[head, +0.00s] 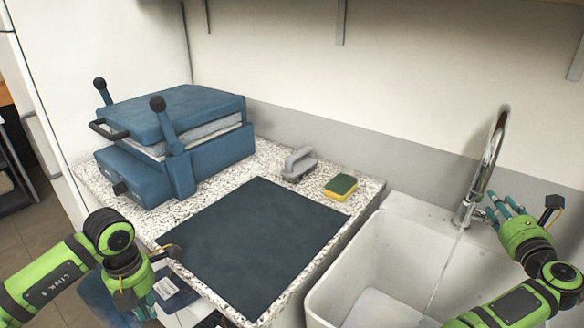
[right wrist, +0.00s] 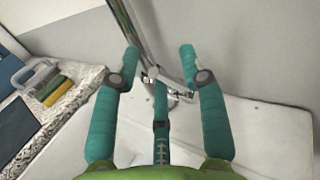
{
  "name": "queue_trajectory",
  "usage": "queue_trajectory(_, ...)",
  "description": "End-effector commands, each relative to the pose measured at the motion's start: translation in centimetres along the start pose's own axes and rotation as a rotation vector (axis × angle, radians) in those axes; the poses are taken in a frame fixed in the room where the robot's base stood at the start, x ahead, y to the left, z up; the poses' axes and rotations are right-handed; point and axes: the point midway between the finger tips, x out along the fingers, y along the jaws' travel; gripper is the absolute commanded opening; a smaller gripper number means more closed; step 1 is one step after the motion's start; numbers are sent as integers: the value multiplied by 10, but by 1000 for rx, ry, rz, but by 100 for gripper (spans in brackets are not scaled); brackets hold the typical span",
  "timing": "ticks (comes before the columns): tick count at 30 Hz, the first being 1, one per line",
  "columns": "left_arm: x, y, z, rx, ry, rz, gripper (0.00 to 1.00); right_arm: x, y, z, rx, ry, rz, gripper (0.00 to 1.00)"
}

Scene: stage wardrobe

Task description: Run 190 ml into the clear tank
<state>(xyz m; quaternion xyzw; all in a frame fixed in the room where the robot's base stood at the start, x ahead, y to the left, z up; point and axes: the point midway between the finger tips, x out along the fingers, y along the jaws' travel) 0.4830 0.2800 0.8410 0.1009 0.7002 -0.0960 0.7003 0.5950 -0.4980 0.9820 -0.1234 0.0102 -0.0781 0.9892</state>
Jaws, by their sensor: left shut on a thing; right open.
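The chrome tap (head: 490,150) rises at the back of the white sink (head: 335,275). A thin pale line, perhaps running water, drops from near its lower end into the basin. My right gripper (head: 502,206) is open beside the tap's lower part. In the right wrist view its spread fingers (right wrist: 159,62) frame the tap (right wrist: 126,18) and its small fitting; contact is unclear. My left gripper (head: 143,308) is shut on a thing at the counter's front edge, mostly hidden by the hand. A bluish, labelled surface (head: 98,297) shows beside it. I cannot clearly make out the clear tank.
A blue press (head: 172,118) with black-knobbed levers stands on the speckled counter (head: 130,207). A dark mat (head: 255,240) lies flat in front, clear on top. A grey-handled brush (head: 299,163) and a yellow-green sponge (head: 341,187) sit near the sink's left side.

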Motion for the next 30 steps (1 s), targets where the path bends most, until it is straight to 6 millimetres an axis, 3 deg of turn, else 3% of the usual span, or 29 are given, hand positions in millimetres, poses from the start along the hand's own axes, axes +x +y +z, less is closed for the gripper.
queue_trajectory(8, -1, 0, 1, 0, -3, 1, 0, 2, 0, 0, -1, 0, 1, 43)
queue_trajectory(12, -1, 0, 1, 0, -3, 1, 0, 2, 0, 0, -2, 0, 1, 0)
queue_trajectory(23, -11, 0, 1, 0, -3, 1, 0, 3, -1, 3, 5, 15, 5, 0)
queue_trajectory(30, -52, 1, 1, 0, -3, 1, 0, 8, -7, 12, 47, 87, 23, 0)
